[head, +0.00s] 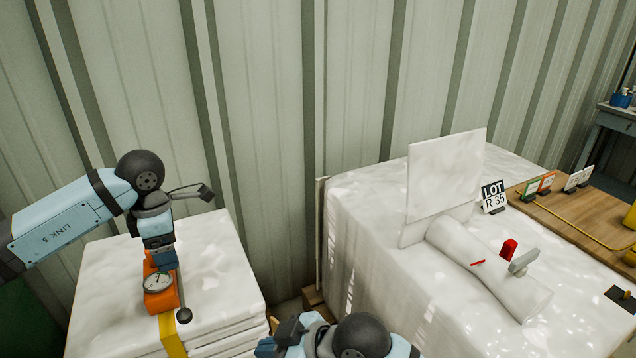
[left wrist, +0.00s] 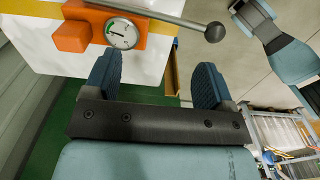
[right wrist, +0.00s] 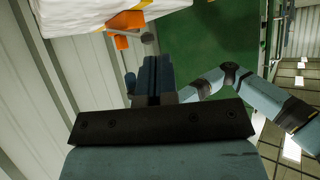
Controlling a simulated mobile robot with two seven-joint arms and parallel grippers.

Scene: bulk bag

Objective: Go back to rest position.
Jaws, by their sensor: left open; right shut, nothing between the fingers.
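My left gripper (head: 162,258) hangs over the left stack of white sacks, just above an orange device with a round dial (head: 158,281) in the head view. In the left wrist view its fingers (left wrist: 155,80) are apart with nothing between them; the orange device (left wrist: 75,37) and its grey lever with a ball end (left wrist: 214,32) lie beyond the fingertips. My right gripper (head: 282,338) is low at the bottom middle of the head view, partly hidden. In the right wrist view its fingers (right wrist: 150,78) are together and empty.
The sack stack (head: 215,260) carries a yellow strap (head: 172,335). A large white bulk bag (head: 365,260) stands right, with a spout (head: 490,270), a red clip (head: 509,248) and a LOT R 35 sign (head: 493,196). A wooden board (head: 590,215) lies beyond. A ribbed wall stands behind.

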